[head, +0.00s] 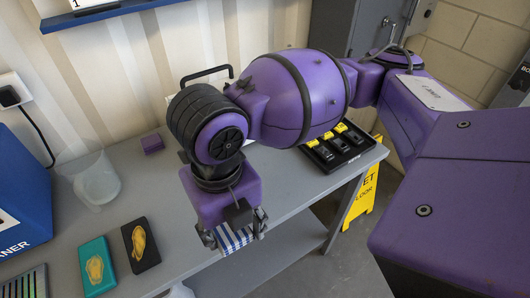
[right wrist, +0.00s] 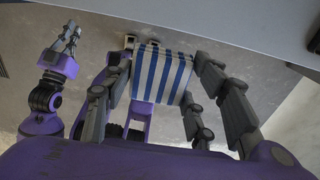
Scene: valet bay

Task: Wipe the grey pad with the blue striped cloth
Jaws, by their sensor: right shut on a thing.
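The blue and white striped cloth (head: 235,240) is in my right gripper (head: 233,232), just off the front edge of the grey bench (head: 190,215) in the head view. In the right wrist view the cloth (right wrist: 160,72) hangs flat between the fingers of my right gripper (right wrist: 165,100), which is shut on it. My left gripper (right wrist: 66,42) shows small at the left of that view, and its jaw state is unclear. I cannot make out a grey pad in either view.
A teal case (head: 96,268) and a black case (head: 140,245) lie on the bench, with a clear container (head: 96,180), a small purple block (head: 152,143) and a black tray (head: 338,148) behind. A blue box (head: 22,195) stands at left, a yellow floor sign (head: 362,190) at right.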

